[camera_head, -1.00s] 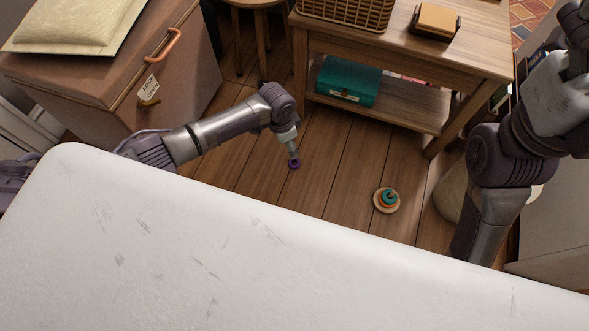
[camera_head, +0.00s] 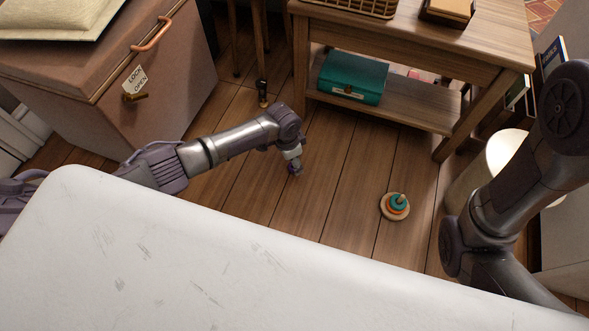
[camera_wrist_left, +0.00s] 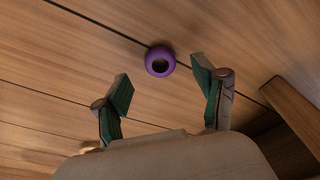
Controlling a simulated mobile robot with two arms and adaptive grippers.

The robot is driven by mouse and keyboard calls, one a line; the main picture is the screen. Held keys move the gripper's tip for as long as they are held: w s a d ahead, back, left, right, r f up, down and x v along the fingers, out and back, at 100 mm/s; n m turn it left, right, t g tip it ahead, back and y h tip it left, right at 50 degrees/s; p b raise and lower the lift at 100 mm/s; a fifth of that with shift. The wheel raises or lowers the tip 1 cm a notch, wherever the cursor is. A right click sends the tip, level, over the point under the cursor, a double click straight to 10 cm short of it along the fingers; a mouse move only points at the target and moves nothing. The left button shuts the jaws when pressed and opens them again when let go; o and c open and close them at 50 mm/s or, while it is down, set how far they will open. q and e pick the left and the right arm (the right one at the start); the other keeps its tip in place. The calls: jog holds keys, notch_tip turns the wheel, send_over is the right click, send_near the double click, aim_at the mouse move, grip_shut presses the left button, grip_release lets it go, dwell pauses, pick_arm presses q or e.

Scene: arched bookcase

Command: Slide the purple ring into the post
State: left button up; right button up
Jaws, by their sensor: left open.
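The purple ring (camera_wrist_left: 160,61) lies on the wooden floor in the left wrist view, just beyond and between my left fingertips. My left gripper (camera_wrist_left: 164,84) is open, with its two green-padded fingers spread and nothing between them. In the head view my left gripper (camera_head: 294,166) points down at the floor and largely hides the ring. The post (camera_head: 402,199) stands upright on a round wooden base (camera_head: 386,213), to the right of my left gripper. Teal and orange rings sit around the post. My right gripper is out of view.
A wooden table (camera_head: 420,50) with a lower shelf holding a teal box (camera_head: 352,78) stands behind. A brown chest (camera_head: 150,80) is at the left. A pale cylinder (camera_head: 505,155) stands at the right, near my right arm. Floor between ring and post is clear.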

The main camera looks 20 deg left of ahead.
pick_arm(q)
jog(key=f+b, duration=0.2)
jog(key=f, duration=0.1)
jog(key=shift+w+d+f, duration=0.1)
jog(key=shift+w+d, duration=0.1)
jog(key=c, duration=0.8)
